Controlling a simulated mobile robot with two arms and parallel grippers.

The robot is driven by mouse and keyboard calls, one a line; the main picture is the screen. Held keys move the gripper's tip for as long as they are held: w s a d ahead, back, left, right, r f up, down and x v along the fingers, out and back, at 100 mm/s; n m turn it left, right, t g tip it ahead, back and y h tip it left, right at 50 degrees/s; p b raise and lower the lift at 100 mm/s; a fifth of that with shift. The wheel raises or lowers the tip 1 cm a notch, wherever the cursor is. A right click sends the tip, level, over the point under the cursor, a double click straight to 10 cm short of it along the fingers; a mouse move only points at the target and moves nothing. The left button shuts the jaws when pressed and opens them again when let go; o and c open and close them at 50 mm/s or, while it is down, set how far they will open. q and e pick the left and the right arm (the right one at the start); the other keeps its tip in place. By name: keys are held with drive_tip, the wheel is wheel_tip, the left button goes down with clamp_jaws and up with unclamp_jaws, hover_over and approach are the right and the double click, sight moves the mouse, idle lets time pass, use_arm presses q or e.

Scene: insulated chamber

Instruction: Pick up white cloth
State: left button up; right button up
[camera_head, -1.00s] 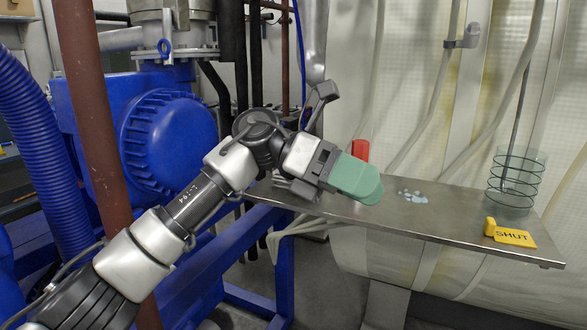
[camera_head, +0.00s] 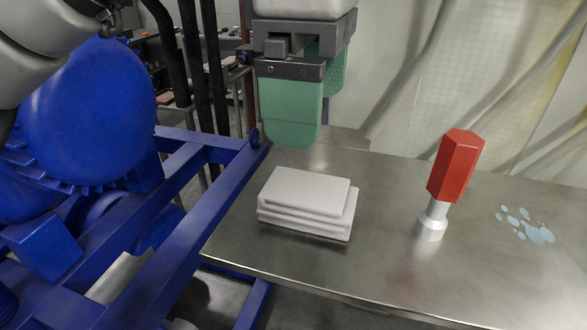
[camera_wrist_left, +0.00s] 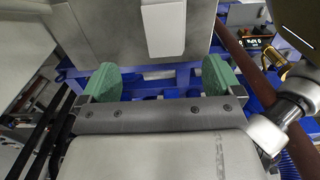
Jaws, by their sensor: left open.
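The white cloth (camera_head: 306,197) is a folded stack lying flat near the left end of the metal shelf. It also shows in the left wrist view (camera_wrist_left: 163,28), ahead of the fingers. My left gripper (camera_head: 307,105) has green fingers that point down. In the head view it is above and behind the cloth, apart from it. In the left wrist view (camera_wrist_left: 159,82) its two fingers are spread wide with nothing between them. My right gripper is not in view.
The metal shelf (camera_head: 360,260) carries a red-handled tool (camera_head: 453,170) standing upright right of the cloth and a bluish puddle (camera_head: 525,225) farther right. A blue frame (camera_head: 195,235) borders the shelf's left end. A pale padded wall (camera_head: 410,70) stands behind.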

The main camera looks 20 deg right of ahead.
use_arm(q)
hover_over(310, 189)
drive_tip(key=f, duration=0.4)
drive_tip(key=shift+s+f, duration=0.2)
drive_tip(key=shift+w+f, duration=0.15)
drive_tip(key=shift+f, duration=0.1)
wheel_tip(310, 189, down, 4)
drive_tip(key=shift+w+f+p, duration=0.1)
drive_tip(key=shift+f+p, duration=0.15)
drive_tip(key=shift+p, duration=0.55)
drive_tip(key=shift+f, duration=0.2)
drive_tip(key=shift+c, duration=0.7)
drive_tip(key=c, duration=0.9)
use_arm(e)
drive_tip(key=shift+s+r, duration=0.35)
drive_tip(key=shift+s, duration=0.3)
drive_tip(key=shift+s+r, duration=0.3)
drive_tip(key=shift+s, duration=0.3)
